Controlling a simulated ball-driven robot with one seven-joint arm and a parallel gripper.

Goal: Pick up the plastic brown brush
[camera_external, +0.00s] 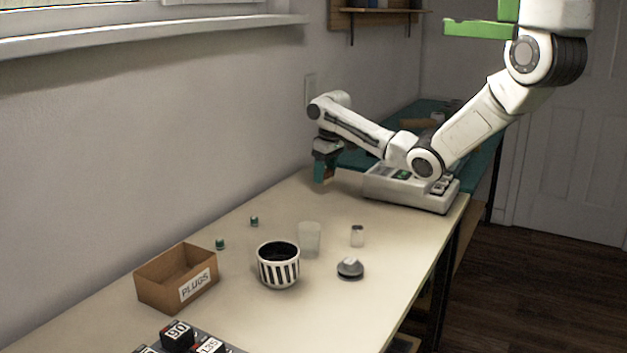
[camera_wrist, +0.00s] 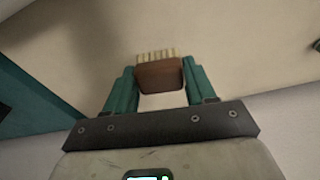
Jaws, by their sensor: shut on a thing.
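The brown brush (camera_wrist: 160,76) is between the two teal fingers of my gripper (camera_wrist: 155,88) in the wrist view. Its pale bristles (camera_wrist: 157,55) point away from the gripper body. My gripper is shut on it. In the external view my gripper (camera_external: 325,178) points down near the far left part of the cream table, and a small brown bit of the brush (camera_external: 327,181) shows at its fingertips. I cannot tell for sure whether the brush touches the table.
A device box (camera_external: 405,187) stands close right of my gripper. A striped pot (camera_external: 278,266), a clear cup (camera_external: 309,238), a small jar (camera_external: 357,236), a grey round item (camera_external: 350,269) and a PLUGS box (camera_external: 163,292) stand nearer the camera. The wall is at left.

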